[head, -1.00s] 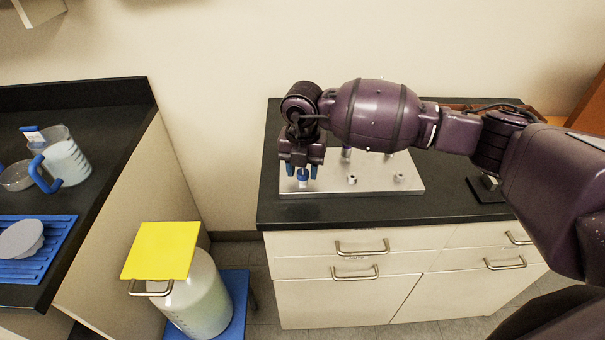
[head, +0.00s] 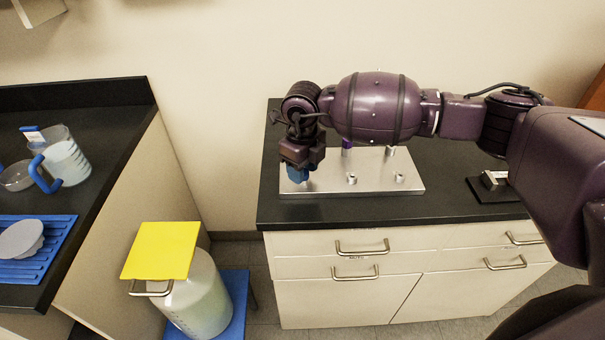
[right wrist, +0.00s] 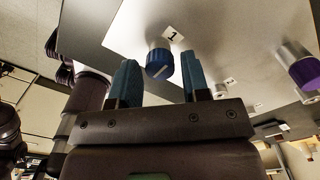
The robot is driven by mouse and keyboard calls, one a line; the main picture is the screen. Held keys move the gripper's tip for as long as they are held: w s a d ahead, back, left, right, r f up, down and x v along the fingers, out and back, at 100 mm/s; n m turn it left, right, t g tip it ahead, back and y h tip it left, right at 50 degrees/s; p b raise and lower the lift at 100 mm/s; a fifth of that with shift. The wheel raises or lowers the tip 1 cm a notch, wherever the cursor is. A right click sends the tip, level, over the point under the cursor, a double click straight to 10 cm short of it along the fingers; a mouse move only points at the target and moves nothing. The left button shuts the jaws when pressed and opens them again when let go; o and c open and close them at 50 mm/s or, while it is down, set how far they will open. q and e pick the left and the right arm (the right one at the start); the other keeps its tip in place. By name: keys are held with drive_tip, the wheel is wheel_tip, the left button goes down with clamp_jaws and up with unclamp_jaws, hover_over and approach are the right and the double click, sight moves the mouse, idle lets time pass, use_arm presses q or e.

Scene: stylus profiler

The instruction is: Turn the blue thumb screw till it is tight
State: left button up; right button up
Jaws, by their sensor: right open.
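The blue thumb screw (right wrist: 158,62) stands on a short metal post by label 1 on the metal plate (right wrist: 215,25). A pale line crosses its knob. In the right wrist view my right gripper (right wrist: 161,60) is open, and the knob appears between its two blue fingertips, with a gap on each side. In the head view the right gripper (head: 297,174) points down over the left front part of the plate (head: 323,188). Its blue fingers overlap there and I cannot pick out the screw. My left gripper is out of view.
A purple knob (right wrist: 303,70) stands farther along the plate, also seen in the head view (head: 347,146). Bare metal posts (head: 351,178) stand nearby. A yellow-topped container (head: 160,250) stands on the left.

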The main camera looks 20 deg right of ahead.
drive_tip(key=n, duration=1.4)
clamp_jaws()
drive_tip(key=shift+m, duration=0.5)
drive_tip(key=shift+o, duration=1.4)
unclamp_jaws()
